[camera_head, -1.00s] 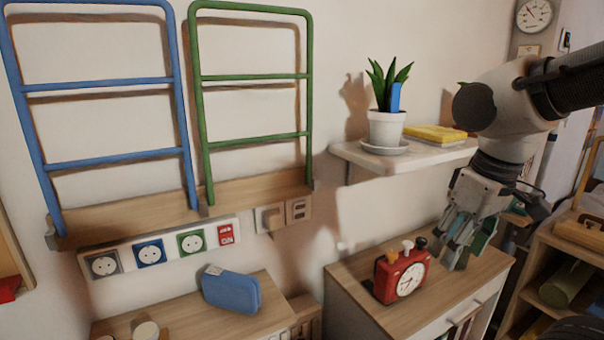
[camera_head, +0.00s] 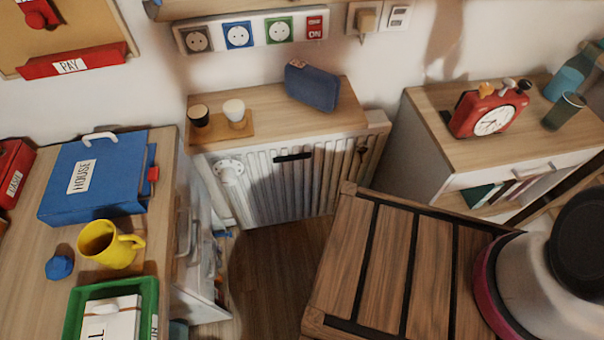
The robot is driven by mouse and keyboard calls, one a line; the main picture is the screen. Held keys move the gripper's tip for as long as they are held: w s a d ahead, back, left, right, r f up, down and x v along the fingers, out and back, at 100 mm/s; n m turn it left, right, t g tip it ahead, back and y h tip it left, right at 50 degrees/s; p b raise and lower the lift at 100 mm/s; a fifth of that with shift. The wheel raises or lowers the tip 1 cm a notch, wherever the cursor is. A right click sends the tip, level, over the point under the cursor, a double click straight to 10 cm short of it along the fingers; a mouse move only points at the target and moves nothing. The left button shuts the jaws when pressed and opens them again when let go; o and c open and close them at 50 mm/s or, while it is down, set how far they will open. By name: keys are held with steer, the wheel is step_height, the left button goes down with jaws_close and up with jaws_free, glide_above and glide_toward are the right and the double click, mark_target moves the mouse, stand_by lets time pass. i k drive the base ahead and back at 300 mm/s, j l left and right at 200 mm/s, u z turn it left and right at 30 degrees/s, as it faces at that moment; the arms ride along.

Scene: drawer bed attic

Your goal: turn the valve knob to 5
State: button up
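A round white valve knob (camera_head: 229,172) sits at the upper left of the white ribbed radiator (camera_head: 293,181), under the wooden shelf. It is small in the picture, and I cannot read its numbers or its setting. My gripper is outside this view, so its fingers and anything in them are hidden.
The wooden shelf (camera_head: 272,131) above the radiator holds a blue pouch (camera_head: 312,86) and two small jars. A cabinet (camera_head: 184,263) with a desk top stands close to the knob's left. A dark slot (camera_head: 293,156) shows on the radiator. Some floor (camera_head: 275,270) is clear below.

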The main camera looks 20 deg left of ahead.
mark_target(228, 175)
steer(key=u, duration=1.75)
steer(key=k+l, duration=0.35)
steer(key=k, duration=0.15)
steer(key=k+l+z, duration=0.1)
steer(key=k+l, duration=0.25)
steer(key=k, duration=0.1)
